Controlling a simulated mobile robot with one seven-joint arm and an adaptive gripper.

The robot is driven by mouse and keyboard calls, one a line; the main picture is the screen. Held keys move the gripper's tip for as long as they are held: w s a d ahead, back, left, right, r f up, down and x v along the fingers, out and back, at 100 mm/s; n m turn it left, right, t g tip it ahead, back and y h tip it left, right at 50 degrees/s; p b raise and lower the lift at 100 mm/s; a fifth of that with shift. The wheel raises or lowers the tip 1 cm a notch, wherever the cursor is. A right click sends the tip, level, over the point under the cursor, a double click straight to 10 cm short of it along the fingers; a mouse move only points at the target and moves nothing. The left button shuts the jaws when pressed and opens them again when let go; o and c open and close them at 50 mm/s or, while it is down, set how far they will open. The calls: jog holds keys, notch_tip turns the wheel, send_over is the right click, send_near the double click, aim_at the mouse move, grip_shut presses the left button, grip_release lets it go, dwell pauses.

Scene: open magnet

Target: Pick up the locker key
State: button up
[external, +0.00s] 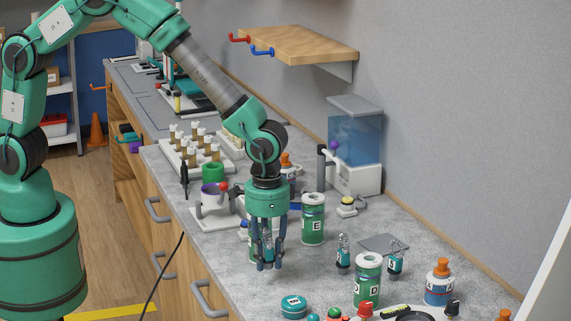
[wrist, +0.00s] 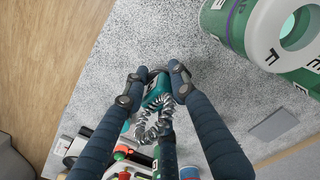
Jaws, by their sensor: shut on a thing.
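My gripper (external: 268,262) hangs over the front part of the grey counter, fingers pointing down. In the wrist view its fingers (wrist: 158,75) are closed in around a small teal tag (wrist: 157,88) with a black-and-silver coil (wrist: 152,122). I take this tag to be the locker key; the fingers hide much of it, and its label cannot be read. Two similar teal tags with coils stand to the right in the external view, one nearer the gripper (external: 343,252) and one farther right (external: 396,260).
Green canister E (external: 313,222) stands close to the gripper's right. Another green canister is partly hidden behind the fingers. Canister D (external: 367,285), a blue bottle (external: 439,285) and a round teal tin (external: 293,306) stand toward the front. A flat grey plate (external: 383,244) lies near the wall.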

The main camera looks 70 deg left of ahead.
jog(key=s+a, duration=0.2)
jog(key=s, duration=0.1)
jog(key=s+a, duration=0.1)
jog(key=s, duration=0.1)
jog(key=s+a+r, duration=0.1)
jog(key=s+a, duration=0.1)
jog(key=s, duration=0.1)
jog(key=shift+s+a+p, duration=0.3)
jog(key=shift+a, duration=0.05)
dwell(0.4)
notch_tip(320, 180, up, 11)
jog(key=w+d+r+p, duration=0.2)
jog(key=w+r+p, duration=0.1)
jog(key=w, duration=1.1)
jog(key=w+a+f+h+p, duration=0.1)
jog(key=w+a+f+p, duration=0.1)
jog(key=w, duration=1.1)
jog(key=w+a+f+p, duration=0.1)
jog(key=w+a+p, duration=0.2)
jog(key=w, duration=1)
jog(key=shift+n, duration=0.4)
jog(key=f, duration=0.5)
jog(key=shift+d+f, duration=0.15)
jog(key=shift+d, duration=0.15)
